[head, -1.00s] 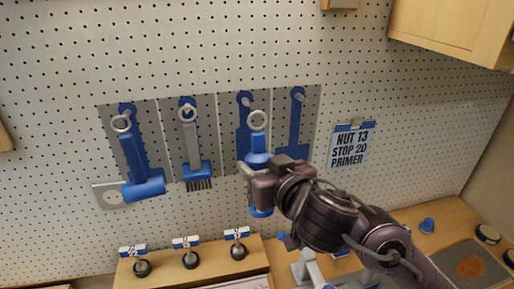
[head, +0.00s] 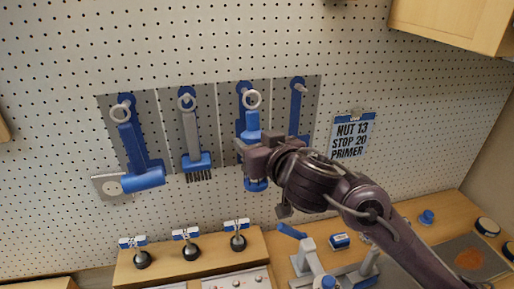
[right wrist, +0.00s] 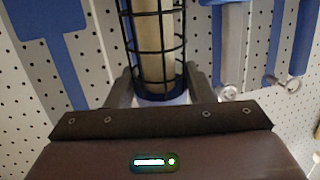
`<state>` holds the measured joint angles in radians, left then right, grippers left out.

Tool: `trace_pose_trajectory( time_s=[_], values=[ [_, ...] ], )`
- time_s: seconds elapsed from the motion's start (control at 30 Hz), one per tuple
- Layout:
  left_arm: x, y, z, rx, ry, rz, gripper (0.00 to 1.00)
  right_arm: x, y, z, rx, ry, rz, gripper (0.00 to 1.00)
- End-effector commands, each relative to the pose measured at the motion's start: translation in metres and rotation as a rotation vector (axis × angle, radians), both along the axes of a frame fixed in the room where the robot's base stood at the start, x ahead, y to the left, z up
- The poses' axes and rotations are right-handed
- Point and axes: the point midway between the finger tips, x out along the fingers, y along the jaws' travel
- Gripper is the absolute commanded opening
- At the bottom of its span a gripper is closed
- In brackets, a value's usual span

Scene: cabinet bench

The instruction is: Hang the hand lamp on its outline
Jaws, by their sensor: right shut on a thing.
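The hand lamp (head: 252,121) is blue, with a pale ring at its top, and hangs upright in my right gripper (head: 246,150). The gripper is shut around its body. Its ring lies in front of the upper part of the third grey panel's blue outline (head: 241,122), near that panel's peg. I cannot tell whether the peg is through the ring. The lamp covers much of the outline. In the right wrist view the lamp's black cage with a tan core (right wrist: 155,45) stands between the fingers. My left gripper is not in view.
A blue hammer (head: 135,150) and a grey-handled brush (head: 192,140) hang to the left. The fourth outline (head: 296,105) is bare, right of the lamp. A note (head: 350,138) hangs farther right. A wooden stand with labelled knobs (head: 190,262) sits below.

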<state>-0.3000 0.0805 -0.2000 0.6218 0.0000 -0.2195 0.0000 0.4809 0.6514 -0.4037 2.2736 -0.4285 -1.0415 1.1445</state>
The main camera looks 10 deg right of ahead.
Motion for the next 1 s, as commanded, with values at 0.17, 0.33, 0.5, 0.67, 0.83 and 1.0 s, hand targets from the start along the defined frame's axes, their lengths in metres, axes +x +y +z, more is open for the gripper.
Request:
trace_pose_trajectory(
  time_s=[0.17,0.33,0.5,0.67,0.83,1.0],
  values=[
    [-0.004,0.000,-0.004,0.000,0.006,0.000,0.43,0.011,0.000,0.000,0.002,-0.003,0.001,0.16],
    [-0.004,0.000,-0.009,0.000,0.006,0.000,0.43,0.021,0.000,-0.002,0.002,-0.003,0.000,0.16],
    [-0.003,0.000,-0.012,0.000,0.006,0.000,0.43,0.029,0.000,-0.005,0.002,-0.001,0.000,0.16],
    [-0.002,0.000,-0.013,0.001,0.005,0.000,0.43,0.034,0.000,-0.007,0.003,-0.002,0.001,0.16],
    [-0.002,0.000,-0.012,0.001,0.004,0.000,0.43,0.036,0.000,-0.008,0.003,-0.002,0.000,0.16],
    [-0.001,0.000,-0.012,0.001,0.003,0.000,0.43,0.037,0.000,-0.008,0.002,-0.002,0.001,0.16]
  ],
)
